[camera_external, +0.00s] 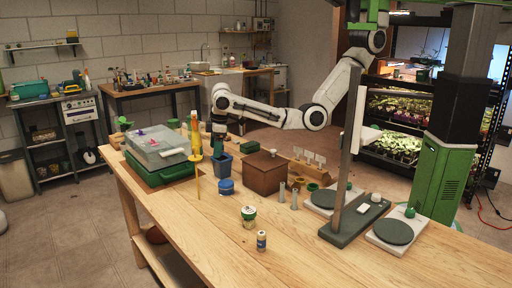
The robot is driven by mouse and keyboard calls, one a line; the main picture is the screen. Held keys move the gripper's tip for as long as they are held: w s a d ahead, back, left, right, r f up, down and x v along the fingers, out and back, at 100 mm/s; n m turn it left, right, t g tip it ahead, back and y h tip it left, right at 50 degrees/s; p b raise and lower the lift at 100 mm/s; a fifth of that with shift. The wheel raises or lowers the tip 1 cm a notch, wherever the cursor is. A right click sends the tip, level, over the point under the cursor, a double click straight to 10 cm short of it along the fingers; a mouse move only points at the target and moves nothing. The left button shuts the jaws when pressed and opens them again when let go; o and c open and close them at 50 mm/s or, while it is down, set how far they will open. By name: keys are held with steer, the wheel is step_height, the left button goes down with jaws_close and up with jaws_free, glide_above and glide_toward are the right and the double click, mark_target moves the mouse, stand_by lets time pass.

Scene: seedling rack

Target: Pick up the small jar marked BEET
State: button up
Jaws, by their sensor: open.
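My gripper (218,145) hangs pointing down at the back of the wooden table, just behind or above a blue square pot (222,167). It is small and dark here, and its fingertips are hard to make out. No lettering reading BEET is legible in this view. A small jar with a white and green label (249,217) stands upright on the open tabletop. A smaller jar with a blue band (261,241) stands upright nearer the front edge. Both are well apart from my gripper. I cannot tell which, if either, is the BEET jar.
A green case with a clear box (160,145) stands left, beside a yellow upright tool (196,150). A blue round tub (226,186), brown wooden box (263,172) and grey cylinders (282,192) stand mid-table. The front tabletop is mostly clear.

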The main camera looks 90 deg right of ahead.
steer(key=s+a+n+b, duration=0.1)
steer(key=s+a+n, duration=0.15)
steer(key=a, duration=0.65)
steer(key=s+a+n+b, duration=0.1)
steer(key=s+a+n, duration=0.15)
steer(key=a, duration=0.55)
step_height(320, 180, up, 2)
steer(key=n+g+b, duration=0.1)
steer(key=n+g, duration=0.1)
steer(key=n, duration=0.3)
glide_above(249, 210)
steer(key=shift+w+d+y, duration=0.3)
steer(key=shift+w+d, duration=0.05)
steer(key=shift+w, duration=0.05)
steer(key=shift+n, duration=0.3)
steer(key=f, duration=0.4)
steer(key=shift+s+a+f, duration=0.3)
steer(key=shift+f, duration=0.1)
steer(key=shift+a+f, duration=0.1)
steer(key=shift+f, duration=2.8)
steer(key=shift+c, duration=0.3)
steer(key=c, duration=1.1)
steer(key=shift+r, duration=0.1)
